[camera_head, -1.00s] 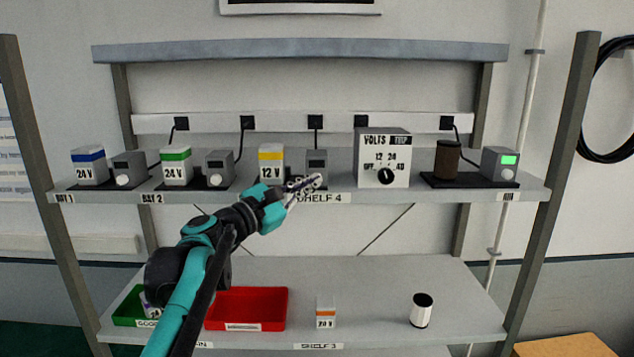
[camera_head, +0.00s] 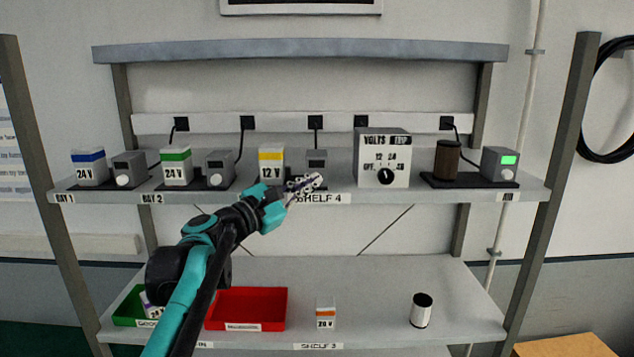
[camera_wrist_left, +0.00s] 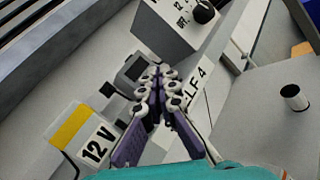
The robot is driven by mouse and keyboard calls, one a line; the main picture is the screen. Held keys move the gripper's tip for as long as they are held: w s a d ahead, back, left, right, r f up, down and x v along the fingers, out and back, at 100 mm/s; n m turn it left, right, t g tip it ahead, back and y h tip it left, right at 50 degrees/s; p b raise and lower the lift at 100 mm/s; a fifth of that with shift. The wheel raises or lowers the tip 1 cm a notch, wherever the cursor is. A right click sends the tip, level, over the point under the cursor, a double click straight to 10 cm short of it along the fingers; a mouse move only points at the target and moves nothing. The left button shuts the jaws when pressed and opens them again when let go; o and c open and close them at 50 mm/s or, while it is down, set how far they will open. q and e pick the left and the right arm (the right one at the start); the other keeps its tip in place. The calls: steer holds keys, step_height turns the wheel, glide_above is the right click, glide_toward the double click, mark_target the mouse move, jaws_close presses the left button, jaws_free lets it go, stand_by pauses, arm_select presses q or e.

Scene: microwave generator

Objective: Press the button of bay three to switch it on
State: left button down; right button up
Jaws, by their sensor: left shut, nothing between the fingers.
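The bay three unit (camera_head: 316,161) is a small grey box with a dark screen on the upper shelf, right of the yellow-topped 12 V block (camera_head: 271,163). My left gripper (camera_head: 318,180) is shut and empty, its tips in front of the lower part of that unit. The button of bay three is hidden behind the fingers. In the left wrist view, the shut fingers (camera_wrist_left: 160,72) overlap the grey unit (camera_wrist_left: 132,72), and the 12 V block (camera_wrist_left: 85,138) lies to the left. I cannot tell whether the tips touch the button. My right gripper is not in view.
The voltage box with a black dial (camera_head: 383,158) stands just right of the gripper. Bays one (camera_head: 128,170) and two (camera_head: 219,170) have similar grey units with pale knobs. A unit with a lit green screen (camera_head: 500,163) is at far right. A red tray (camera_head: 246,309) sits below.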

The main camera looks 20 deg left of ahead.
arm_select(q)
steer(key=shift+w+a, duration=0.1)
steer(key=shift+w, duration=0.2)
steer(key=shift+w+a, duration=0.1)
steer(key=shift+w, duration=0.15)
stand_by(0.5)
steer(key=shift+s, duration=0.1)
steer(key=shift+s+d, duration=0.25)
steer(key=shift+s, duration=0.35)
steer(key=s, duration=0.2)
steer(key=s+d, duration=0.1)
steer(key=s+p, duration=0.1)
steer(key=s, duration=0.1)
steer(key=shift+s+d, duration=0.3)
steer(key=shift+s, duration=0.05)
